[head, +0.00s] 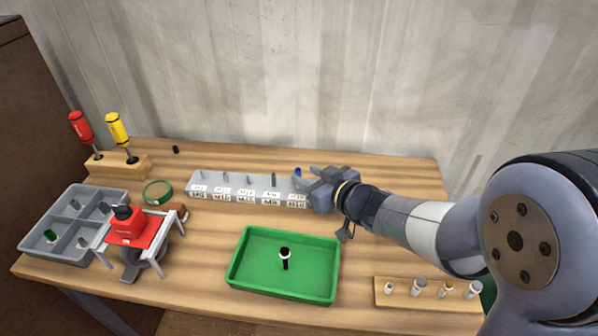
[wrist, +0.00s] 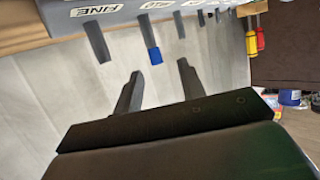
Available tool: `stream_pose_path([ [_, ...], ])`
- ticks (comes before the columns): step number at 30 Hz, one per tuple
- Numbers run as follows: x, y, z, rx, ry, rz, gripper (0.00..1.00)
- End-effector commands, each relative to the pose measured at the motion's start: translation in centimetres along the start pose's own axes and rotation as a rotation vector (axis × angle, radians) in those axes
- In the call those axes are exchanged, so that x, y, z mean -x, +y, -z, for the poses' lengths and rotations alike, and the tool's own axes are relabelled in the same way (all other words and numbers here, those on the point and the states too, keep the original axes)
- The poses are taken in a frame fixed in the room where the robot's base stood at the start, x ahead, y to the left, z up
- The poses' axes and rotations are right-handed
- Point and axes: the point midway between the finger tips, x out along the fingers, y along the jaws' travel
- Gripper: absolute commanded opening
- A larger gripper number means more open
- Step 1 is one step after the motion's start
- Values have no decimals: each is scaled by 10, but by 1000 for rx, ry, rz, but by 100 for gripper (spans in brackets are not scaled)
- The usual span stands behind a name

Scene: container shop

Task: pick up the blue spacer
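The blue spacer (head: 298,172) sits on a post of the grey labelled rack (head: 225,197), near the rack's right end. In the wrist view the blue spacer (wrist: 155,55) is around the free end of its post. My gripper (head: 311,180) is at the right end of the rack, close beside the spacer. In the wrist view my gripper (wrist: 159,75) is open and empty, its fingers apart. The spacer shows ahead of the gap between the fingertips, apart from both. Part of the rack's right end is hidden behind my gripper in the head view.
Bare posts stand along the rack, one (wrist: 97,40) beside the spacer. A green tray (head: 250,283) holds a black and white piece (head: 285,256). A wooden strip (head: 400,299) with small pieces lies front right. A grey divided tray (head: 88,204) and red-topped stand (head: 135,232) are left.

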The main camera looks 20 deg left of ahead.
Motion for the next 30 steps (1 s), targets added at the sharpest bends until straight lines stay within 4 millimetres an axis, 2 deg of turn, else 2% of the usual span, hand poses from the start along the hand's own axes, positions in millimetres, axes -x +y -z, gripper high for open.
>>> stream_pose_path([
  [12, -46, 4, -2, -1, -1, 1, 38],
  [21, -52, 4, -2, 0, 0, 0, 38],
  [30, -51, 4, -2, 0, 0, 0, 15],
])
